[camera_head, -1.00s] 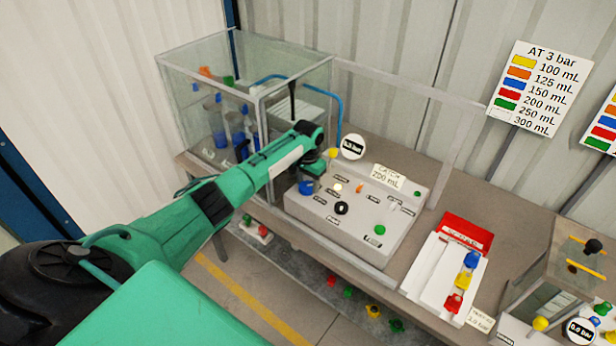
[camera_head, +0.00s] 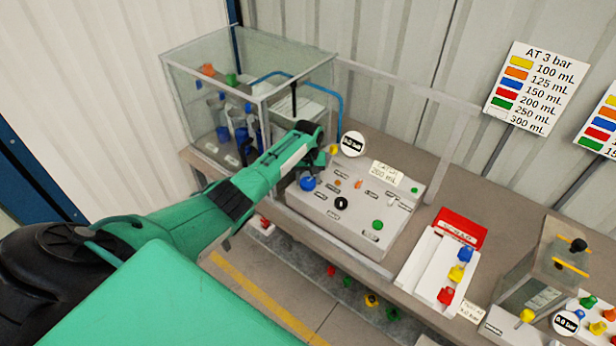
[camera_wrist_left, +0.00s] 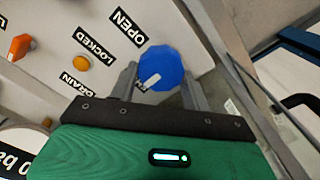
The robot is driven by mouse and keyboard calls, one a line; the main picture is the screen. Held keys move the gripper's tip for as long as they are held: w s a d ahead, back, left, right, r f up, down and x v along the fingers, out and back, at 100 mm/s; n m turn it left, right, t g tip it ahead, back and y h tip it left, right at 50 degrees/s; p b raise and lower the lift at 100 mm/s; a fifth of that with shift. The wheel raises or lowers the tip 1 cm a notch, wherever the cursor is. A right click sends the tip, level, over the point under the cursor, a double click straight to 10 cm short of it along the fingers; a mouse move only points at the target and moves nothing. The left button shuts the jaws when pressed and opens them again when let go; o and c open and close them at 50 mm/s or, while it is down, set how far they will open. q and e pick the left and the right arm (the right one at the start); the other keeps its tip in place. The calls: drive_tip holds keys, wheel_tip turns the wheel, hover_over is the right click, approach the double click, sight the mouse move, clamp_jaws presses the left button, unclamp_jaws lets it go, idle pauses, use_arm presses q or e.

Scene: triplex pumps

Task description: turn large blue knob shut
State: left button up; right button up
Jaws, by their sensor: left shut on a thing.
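The large blue knob (camera_head: 307,184) sits at the left end of the sloped grey control panel (camera_head: 330,215). In the left wrist view the blue knob (camera_wrist_left: 160,68) is a faceted blue disc with a white pointer mark, beside the label OPEN (camera_wrist_left: 129,27). My left gripper (camera_wrist_left: 158,85) has one finger on each side of the knob and is shut on it. In the head view the left gripper (camera_head: 314,160) is above the panel's left end, and its fingers are partly hidden by the wrist. My right gripper is not in view.
A glass enclosure (camera_head: 290,75) with a blue tube stands left behind the arm. A round pressure gauge (camera_head: 353,144) and yellow knob (camera_head: 333,149) are close to the gripper. A white tray (camera_head: 425,270) with coloured knobs lies to the right.

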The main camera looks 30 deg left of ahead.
sight(308, 180)
use_arm(q)
drive_tip(key=shift+w+r, duration=0.1)
idle(0.3)
drive_tip(key=o, duration=1)
wheel_tip(308, 180, up, 14)
drive_tip(key=b, duration=0.4)
drive_tip(key=shift+f, duration=0.2)
